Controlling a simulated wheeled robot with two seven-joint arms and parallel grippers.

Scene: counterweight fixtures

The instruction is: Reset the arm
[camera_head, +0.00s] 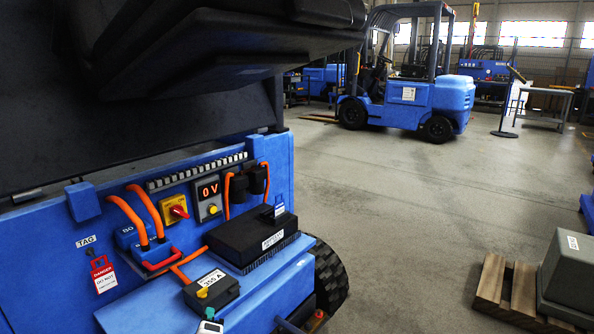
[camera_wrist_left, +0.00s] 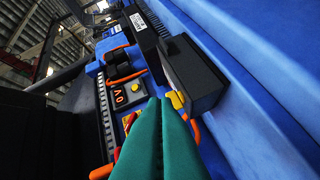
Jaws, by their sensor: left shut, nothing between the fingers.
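My left gripper (camera_wrist_left: 161,104) shows in the left wrist view as two teal fingers pressed together, with nothing between them. Its tips appear close to the yellow knob (camera_wrist_left: 175,100) of a dark box (camera_wrist_left: 196,76); I cannot tell whether they touch. My right gripper is in neither view.
A raised dark cover (camera_head: 230,50) overhangs the blue machine (camera_head: 60,270). Orange cables (camera_head: 128,217), a black module (camera_head: 255,238) and a red danger tag (camera_head: 103,274) crowd the panel. A grey weight (camera_head: 570,275) stands on a wooden pallet (camera_head: 492,280). Open floor lies to the right.

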